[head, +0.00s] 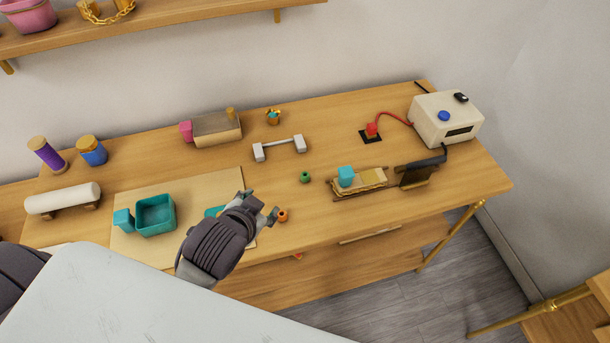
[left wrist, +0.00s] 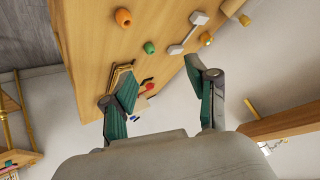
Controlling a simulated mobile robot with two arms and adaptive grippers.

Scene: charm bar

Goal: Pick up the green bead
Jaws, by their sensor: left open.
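The green bead (head: 305,177) sits on the wooden table, in front of a white bar-shaped stand. It also shows in the left wrist view (left wrist: 149,47), beyond the fingertips. My left gripper (head: 263,204) is open and empty, to the left of the green bead and apart from it. In the left wrist view its two fingers (left wrist: 163,77) are spread wide with nothing between them. An orange bead (head: 282,215) lies close to the fingertips in the head view. My right gripper is not in view.
The white bar stand (head: 280,148) is behind the green bead. A wooden tray with a teal block (head: 346,176) is to its right. A teal box (head: 155,215) stands on a pale mat at left. A cream device (head: 445,118) is at the far right. The table's front edge is near the orange bead.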

